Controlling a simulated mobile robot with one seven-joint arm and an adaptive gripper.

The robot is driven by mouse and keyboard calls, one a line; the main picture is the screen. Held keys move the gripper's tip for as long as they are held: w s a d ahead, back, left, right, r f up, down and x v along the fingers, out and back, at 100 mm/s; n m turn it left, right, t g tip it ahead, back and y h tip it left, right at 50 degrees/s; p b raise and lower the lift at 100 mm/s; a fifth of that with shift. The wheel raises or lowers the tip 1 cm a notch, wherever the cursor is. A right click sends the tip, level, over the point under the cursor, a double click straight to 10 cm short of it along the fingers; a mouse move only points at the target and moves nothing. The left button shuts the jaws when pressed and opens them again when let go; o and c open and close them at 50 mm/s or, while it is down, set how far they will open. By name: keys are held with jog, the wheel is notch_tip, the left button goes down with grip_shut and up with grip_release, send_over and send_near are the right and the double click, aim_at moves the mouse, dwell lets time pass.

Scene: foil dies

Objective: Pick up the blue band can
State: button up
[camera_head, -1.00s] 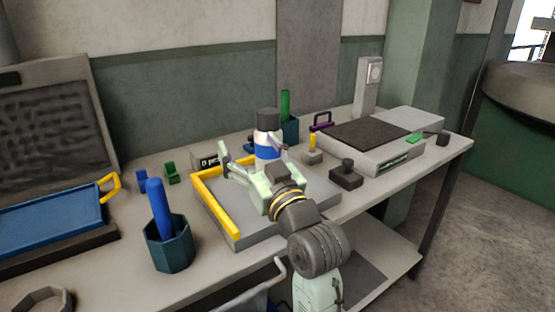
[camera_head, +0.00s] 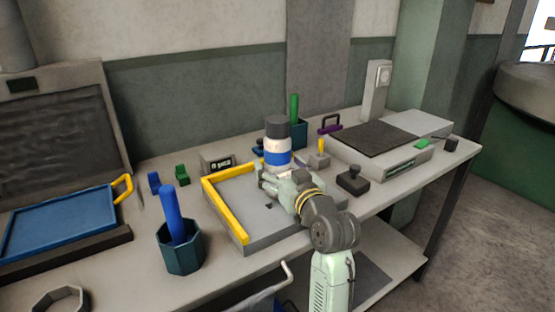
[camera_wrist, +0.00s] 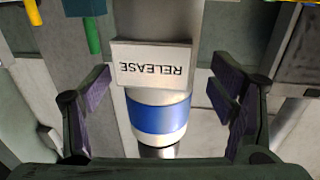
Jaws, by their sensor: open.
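The blue band can (camera_head: 277,150) stands upright at the back of the grey tray (camera_head: 268,237) with yellow rails. It has a dark cap and a blue band around a pale body. My gripper (camera_head: 272,184) is low in front of it and hides its lower part. In the wrist view the can (camera_wrist: 158,117) appears with its dark cap downward, between the two fingers of my open gripper (camera_wrist: 160,92). Gaps show on both sides, so neither finger touches it. A white block reading RELEASE (camera_wrist: 152,65), upside down, adjoins the can in that view.
A teal cup with a blue stick (camera_head: 180,247) stands left of the tray. A small sign (camera_head: 217,163) and a teal holder with a green stick (camera_head: 299,132) stand behind. A dark stamp-like block (camera_head: 353,180) is to the right.

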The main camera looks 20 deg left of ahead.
jog(key=shift+x, duration=0.8)
jog(key=shift+c, duration=0.3)
jog(key=c, duration=1.3)
jog(key=shift+r, duration=0.1)
jog(key=shift+r, duration=0.75)
jog(key=shift+r+b, duration=0.55)
jog(key=shift+r, duration=0.4)
jog(key=b, duration=1.1)
send_near(278, 151)
jog(key=s, duration=0.1)
jog(key=s+a, duration=0.1)
jog(key=s, duration=0.1)
jog(key=s+a, duration=0.1)
jog(key=shift+s+f, duration=0.1)
jog(key=shift+s, duration=0.2)
